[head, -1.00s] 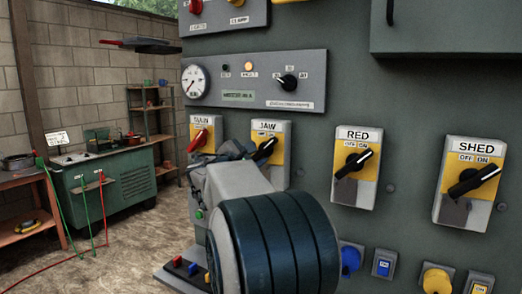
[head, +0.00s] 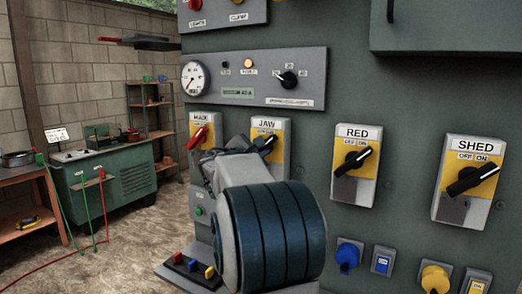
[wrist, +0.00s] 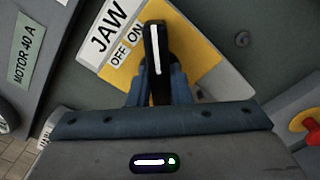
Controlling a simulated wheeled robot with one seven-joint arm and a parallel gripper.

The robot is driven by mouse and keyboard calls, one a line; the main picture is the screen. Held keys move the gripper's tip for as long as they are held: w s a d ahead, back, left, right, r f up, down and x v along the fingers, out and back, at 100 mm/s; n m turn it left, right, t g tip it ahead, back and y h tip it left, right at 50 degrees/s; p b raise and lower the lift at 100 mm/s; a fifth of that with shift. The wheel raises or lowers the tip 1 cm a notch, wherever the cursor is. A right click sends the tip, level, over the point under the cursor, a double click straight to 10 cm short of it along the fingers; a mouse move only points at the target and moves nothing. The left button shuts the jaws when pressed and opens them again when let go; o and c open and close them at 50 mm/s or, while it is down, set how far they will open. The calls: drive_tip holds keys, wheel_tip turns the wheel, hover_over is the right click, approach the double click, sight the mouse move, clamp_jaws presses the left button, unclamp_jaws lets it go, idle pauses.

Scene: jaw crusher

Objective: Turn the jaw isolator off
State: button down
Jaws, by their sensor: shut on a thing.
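The JAW isolator (head: 278,133) is a grey and yellow switch box on the green panel, with OFF and ON marks. Its black handle (wrist: 154,45) has a white line and points toward the ON side in the wrist view. My gripper (wrist: 158,85) is shut on the handle, with a blue-grey finger on each side of it. In the head view my gripper (head: 243,148) is at the box's left edge, and my arm hides the box's lower part and some of the handle.
The isolator with a red handle (head: 198,138) is close on the left. The RED (head: 355,160) and SHED (head: 468,180) isolators are on the right, with black handles toward ON. A meter panel (head: 255,80) is above. Blue (head: 348,256) and yellow (head: 436,279) knobs are below.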

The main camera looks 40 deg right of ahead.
drive_tip(key=n+p, duration=0.2)
drive_tip(key=n, duration=0.2)
drive_tip(key=shift+r+n, duration=0.1)
drive_tip(key=shift+n, duration=0.2)
drive_tip(key=n+p, duration=0.3)
drive_tip(key=n, duration=0.1)
drive_tip(key=shift+n, duration=0.3)
drive_tip(key=n+p, duration=0.4)
drive_tip(key=n, duration=0.1)
drive_tip(key=shift+w, duration=0.1)
drive_tip(key=shift+f+n+p, duration=0.2)
drive_tip(key=shift+n+p, duration=1.5)
drive_tip(key=shift+n, duration=0.1)
drive_tip(key=c, duration=1.3)
unclamp_jaws()
